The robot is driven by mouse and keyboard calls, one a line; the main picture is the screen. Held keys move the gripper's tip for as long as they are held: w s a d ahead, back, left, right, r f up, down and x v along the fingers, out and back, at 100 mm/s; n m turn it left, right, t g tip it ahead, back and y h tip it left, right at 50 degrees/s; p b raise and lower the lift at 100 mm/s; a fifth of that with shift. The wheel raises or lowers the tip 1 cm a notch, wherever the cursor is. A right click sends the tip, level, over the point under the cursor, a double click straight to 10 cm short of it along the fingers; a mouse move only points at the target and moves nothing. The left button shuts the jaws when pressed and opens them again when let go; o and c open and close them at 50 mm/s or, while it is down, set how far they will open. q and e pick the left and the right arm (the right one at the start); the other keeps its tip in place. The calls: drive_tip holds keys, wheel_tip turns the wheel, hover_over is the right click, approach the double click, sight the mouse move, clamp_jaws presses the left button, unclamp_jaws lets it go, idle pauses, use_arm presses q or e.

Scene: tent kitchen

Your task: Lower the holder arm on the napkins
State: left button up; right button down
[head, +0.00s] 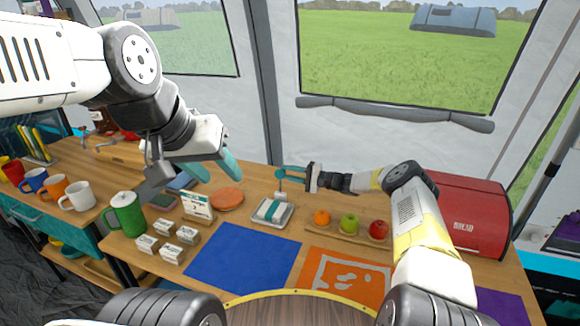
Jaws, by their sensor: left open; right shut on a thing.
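The napkin holder (258,222) is a light tray on the wooden table, near the middle of the head view. Folded white napkins with a teal band (272,210) lie in it. The holder arm (280,186) stands raised at the back of the tray, with a whitish piece low down and a teal top. My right gripper (285,172) reaches in from the right and is shut on the top of the holder arm, above the napkins. My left gripper (212,169) is open and empty, above the table to the left of the holder.
A wooden tray (315,227) with an orange, a green apple and a red apple is right of the holder. A red bread box (470,215) stands behind my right arm. An orange disc (227,199), a green mug (126,215) and small boxes (172,253) are left. A blue mat (240,262) lies in front.

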drive_tip(key=s+n, duration=0.2)
drive_tip(key=s+a+n, duration=0.1)
drive_tip(key=s+n, duration=0.1)
drive_tip(key=n, duration=0.1)
drive_tip(key=shift+s+a+r, duration=0.15)
drive_tip(key=shift+a+r, duration=0.05)
drive_tip(key=shift+s, duration=0.1)
idle(0.5)
